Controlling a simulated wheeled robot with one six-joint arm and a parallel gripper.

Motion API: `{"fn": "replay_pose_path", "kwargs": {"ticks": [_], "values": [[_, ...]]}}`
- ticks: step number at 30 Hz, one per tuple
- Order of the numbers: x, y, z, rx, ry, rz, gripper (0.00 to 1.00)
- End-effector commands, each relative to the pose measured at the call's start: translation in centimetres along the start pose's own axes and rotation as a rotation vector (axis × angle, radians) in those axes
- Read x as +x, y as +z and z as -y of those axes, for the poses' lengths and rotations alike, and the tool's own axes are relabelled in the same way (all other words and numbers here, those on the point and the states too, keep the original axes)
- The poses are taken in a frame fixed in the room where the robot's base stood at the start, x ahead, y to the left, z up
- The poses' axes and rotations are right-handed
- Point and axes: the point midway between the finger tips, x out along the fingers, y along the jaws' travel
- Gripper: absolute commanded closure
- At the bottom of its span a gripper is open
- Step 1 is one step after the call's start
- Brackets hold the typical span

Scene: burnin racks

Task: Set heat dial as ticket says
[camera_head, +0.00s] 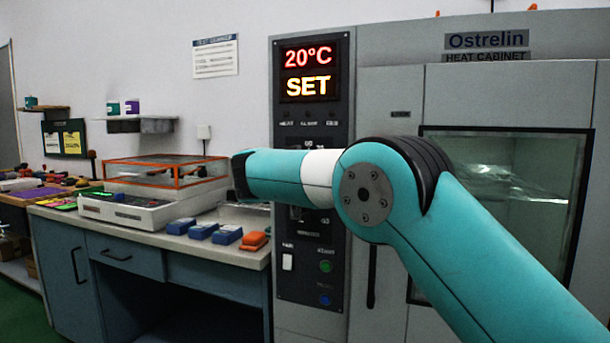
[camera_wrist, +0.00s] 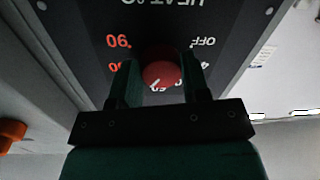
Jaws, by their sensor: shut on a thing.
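The red heat dial (camera_wrist: 161,73) sits on the dark control panel in the wrist view, which shows the lettering upside down. My gripper (camera_wrist: 162,78) is shut on the dial, one finger on each side. In the head view my arm hides the dial and gripper. The cabinet display (camera_head: 309,71) reads 20°C and SET. Yellow papers (camera_head: 72,142), possibly tickets, hang on a dark board; their text is too small to read.
The heat cabinet (camera_head: 487,48) has a closed glass door. A green button (camera_head: 326,266) and a white switch (camera_head: 288,262) are low on its panel. A bench (camera_head: 150,238) at left carries blue boxes (camera_head: 203,231), orange pieces (camera_head: 254,241) and an orange-framed case (camera_head: 166,170).

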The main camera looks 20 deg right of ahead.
Motion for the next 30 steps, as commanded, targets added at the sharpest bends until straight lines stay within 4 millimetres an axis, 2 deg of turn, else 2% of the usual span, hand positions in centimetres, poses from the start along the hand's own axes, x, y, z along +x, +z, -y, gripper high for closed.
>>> {"fn": "replay_pose_path", "kwargs": {"ticks": [1,21,22,25,30], "values": [[-0.07,0.45,0.27,0.015,-0.004,0.003,0.81],[-0.07,0.2,0.23,0.075,-0.005,-0.002,0.81],[-0.07,0.19,0.23,0.075,-0.005,-0.002,0.55],[-0.06,0.15,0.19,0.075,-0.004,-0.003,0.32],[0.0,0.09,0.06,0.076,-0.002,-0.004,0.32]]}}
